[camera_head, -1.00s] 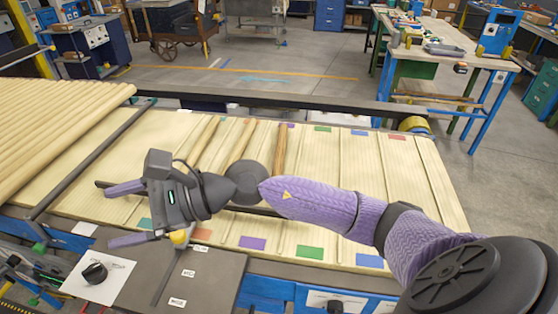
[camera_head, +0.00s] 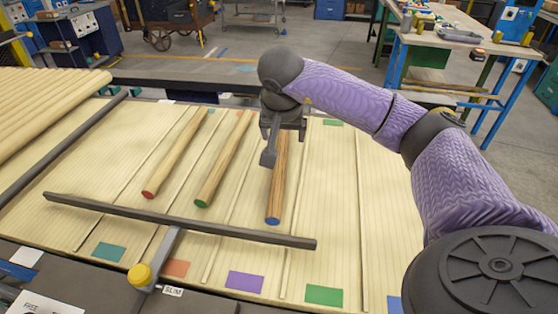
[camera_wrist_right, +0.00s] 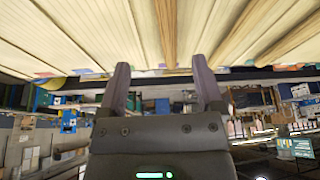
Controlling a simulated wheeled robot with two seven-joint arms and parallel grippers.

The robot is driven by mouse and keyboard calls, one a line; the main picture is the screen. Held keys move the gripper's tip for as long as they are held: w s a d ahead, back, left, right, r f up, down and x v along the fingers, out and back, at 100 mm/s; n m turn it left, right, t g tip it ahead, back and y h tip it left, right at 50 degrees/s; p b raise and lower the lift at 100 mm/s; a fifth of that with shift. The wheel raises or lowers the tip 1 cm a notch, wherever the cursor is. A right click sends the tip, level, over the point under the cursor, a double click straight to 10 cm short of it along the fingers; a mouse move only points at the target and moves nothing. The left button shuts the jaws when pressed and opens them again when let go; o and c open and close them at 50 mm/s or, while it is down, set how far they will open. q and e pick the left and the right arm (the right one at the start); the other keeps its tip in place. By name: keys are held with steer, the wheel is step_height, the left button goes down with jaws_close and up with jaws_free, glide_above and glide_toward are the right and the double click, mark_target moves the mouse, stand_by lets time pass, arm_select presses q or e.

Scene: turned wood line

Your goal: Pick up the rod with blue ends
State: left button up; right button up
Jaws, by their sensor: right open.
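The rod with blue ends (camera_head: 277,190) lies on the slatted bed, its near blue end face showing and its far part hidden behind my gripper. My right gripper (camera_head: 278,148) is over this rod, pointing down, and is open. In the right wrist view the two fingers (camera_wrist_right: 160,65) are apart with nothing between their tips. A wooden rod (camera_wrist_right: 166,30) runs ahead of them there, its end colour not visible. I cannot tell how high the fingers are above the rod. My left gripper is not in view.
A red-ended rod (camera_head: 174,155) and a green-ended rod (camera_head: 222,162) lie to the left. A dark bar (camera_head: 180,221) crosses in front of the rods. Coloured patches line the bed's near edge. The bed right of the blue-ended rod is clear.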

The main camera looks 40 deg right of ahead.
mark_target(280, 159)
steer(key=shift+w+d+f, duration=0.15)
steer(key=shift+w+f, duration=0.05)
steer(key=shift+f, duration=0.5)
steer(key=x, duration=0.3)
steer(key=b+x, duration=0.1)
steer(key=x, duration=0.2)
steer(key=a+b+x, duration=0.1)
steer(key=x, duration=0.2)
steer(key=shift+w, duration=0.15)
steer(key=shift+w+d+f, duration=0.1)
steer(key=shift+f, duration=0.25)
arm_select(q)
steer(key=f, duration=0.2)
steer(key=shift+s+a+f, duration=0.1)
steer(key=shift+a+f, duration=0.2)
arm_select(e)
steer(key=shift+c, duration=0.6)
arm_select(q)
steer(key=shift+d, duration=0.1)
arm_select(e)
jaws_close()
